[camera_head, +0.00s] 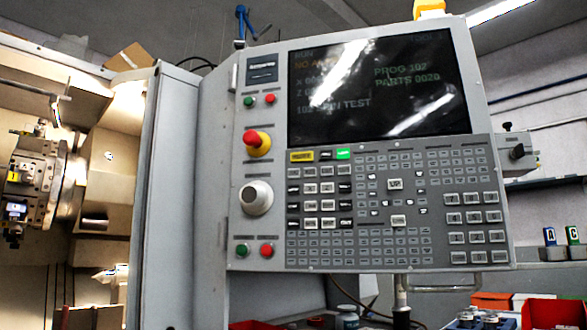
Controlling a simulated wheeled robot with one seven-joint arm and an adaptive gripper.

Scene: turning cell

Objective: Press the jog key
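A grey machine control panel (273,222) fills the middle of the head view, with a screen (400,110) above a dense keypad (385,240). The keypad has a yellow key (301,156), a dark key beside it and a lit green key (343,153) in its top row. Larger white keys marked UP (395,184) and apparently DN (398,221) stand near its middle. Most key labels are too small to read, so I cannot tell which key is the jog key. My gripper is not in view.
Left of the keypad are a red emergency-stop knob (257,143), a white dial (256,198) and red and green buttons. A handle bar (455,288) runs below the panel. The lathe chuck (38,180) is far left; red bins (553,312) stand lower right.

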